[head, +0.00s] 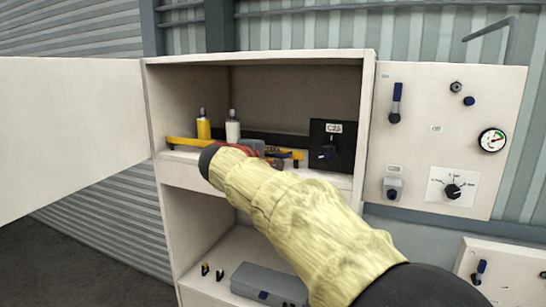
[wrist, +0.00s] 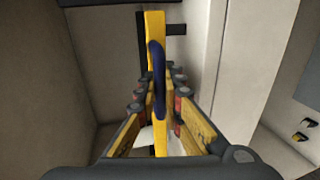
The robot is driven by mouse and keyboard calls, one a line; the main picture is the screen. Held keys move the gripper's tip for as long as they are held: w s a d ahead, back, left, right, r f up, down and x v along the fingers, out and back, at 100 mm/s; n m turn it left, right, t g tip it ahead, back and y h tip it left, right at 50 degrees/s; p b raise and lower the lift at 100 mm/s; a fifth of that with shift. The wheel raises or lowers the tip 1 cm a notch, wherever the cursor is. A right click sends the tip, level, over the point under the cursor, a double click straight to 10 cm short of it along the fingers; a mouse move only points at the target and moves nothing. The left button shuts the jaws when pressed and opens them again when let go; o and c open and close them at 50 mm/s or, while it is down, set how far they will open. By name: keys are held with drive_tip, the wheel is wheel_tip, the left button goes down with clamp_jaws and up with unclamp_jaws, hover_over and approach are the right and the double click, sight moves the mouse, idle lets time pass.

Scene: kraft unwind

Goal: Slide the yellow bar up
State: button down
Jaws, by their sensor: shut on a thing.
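The yellow bar (head: 183,142) lies level along the upper shelf of the open cabinet, in front of a black strip. Its middle is hidden behind my gripper and arm in the head view. In the wrist view the yellow bar (wrist: 155,32) runs from top to bottom of the picture, with a dark blue curved handle (wrist: 156,70) on it. My gripper (wrist: 159,88) is shut at this handle, one finger on each side. The exact contact is hard to see. In the head view my gripper (head: 262,152) is at the shelf's front.
A yellow bottle (head: 204,128) and a white bottle (head: 233,130) stand behind the bar. A black box (head: 332,146) with a knob stands right of it. The cabinet door (head: 70,130) is open at left. A control panel (head: 440,135) is at right. A grey case (head: 268,283) lies below.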

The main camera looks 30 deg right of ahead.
wheel_tip(320, 180, up, 11)
drive_tip(key=p, duration=0.3)
drive_tip(key=shift+r, duration=0.1)
drive_tip(key=c, duration=2.3)
unclamp_jaws()
drive_tip(key=o, duration=0.4)
drive_tip(key=shift+f, duration=0.2)
drive_tip(key=v, duration=1.2)
